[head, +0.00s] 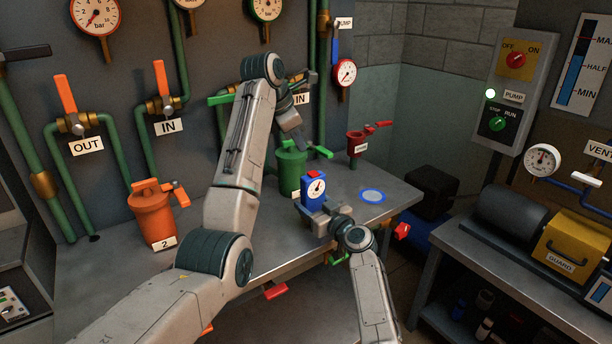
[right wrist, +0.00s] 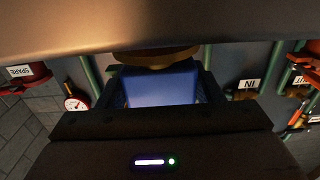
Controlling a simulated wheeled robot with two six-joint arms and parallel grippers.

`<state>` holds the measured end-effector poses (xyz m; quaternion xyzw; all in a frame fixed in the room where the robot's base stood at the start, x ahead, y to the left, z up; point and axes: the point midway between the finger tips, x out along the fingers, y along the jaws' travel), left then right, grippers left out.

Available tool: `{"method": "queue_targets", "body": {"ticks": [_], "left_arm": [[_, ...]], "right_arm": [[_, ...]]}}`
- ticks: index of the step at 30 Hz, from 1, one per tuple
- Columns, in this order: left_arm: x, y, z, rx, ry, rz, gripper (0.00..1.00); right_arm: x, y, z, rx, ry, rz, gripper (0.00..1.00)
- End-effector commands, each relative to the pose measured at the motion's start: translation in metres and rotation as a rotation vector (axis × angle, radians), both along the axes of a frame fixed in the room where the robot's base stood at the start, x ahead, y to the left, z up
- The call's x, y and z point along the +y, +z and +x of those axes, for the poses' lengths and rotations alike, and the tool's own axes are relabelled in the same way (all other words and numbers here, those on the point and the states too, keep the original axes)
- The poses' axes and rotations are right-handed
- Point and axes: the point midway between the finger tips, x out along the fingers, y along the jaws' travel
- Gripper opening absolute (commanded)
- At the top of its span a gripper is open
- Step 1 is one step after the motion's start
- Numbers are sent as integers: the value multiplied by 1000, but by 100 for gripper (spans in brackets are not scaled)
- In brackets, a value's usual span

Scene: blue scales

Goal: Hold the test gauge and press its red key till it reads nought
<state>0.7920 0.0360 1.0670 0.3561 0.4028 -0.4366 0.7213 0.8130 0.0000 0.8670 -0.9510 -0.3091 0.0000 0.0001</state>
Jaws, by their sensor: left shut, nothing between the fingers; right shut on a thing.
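The blue test gauge (head: 306,211) is upright in the head view, its white dial facing me. Its red key (head: 313,173) is on top, and the dial is too small to read. My right gripper (head: 326,215) is shut on the gauge and holds it above the bench. The gauge's blue body (right wrist: 160,86) fills the middle of the right wrist view between the fingers. My left gripper (head: 298,140) is shut and empty, behind and above the gauge, apart from the red key. Its fingertips are hard to make out against the green canister.
A green canister (head: 291,172) stands behind the gauge, and an orange canister (head: 153,218) stands at the left. A red funnel-like cup (head: 355,141) labelled SPARE and a blue-ringed disc (head: 372,196) are at the bench's right. Pipes and valves line the back wall.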

Motion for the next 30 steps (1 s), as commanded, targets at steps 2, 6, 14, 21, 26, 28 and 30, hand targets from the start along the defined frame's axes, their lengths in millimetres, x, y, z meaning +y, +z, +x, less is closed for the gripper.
{"method": "queue_targets", "body": {"ticks": [2,6,14,21,26,28,30], "left_arm": [[5,-6,2,-77,-125,4,0],[10,-12,5,-234,-357,22,0],[21,-19,5,-561,-752,104,0],[31,-24,0,-888,-1075,243,0],[38,-24,-6,-1112,-1266,373,0],[42,-24,-10,-1208,-1343,440,0],[45,-25,-14,-1303,-1416,514,0]], "right_arm": [[0,0,0,0,0,0,27],[0,0,0,0,0,0,27],[0,0,0,0,0,0,27],[0,0,0,0,0,0,27],[0,0,0,0,0,0,27],[0,0,0,0,0,0,27],[0,0,0,0,0,0,27]]}}
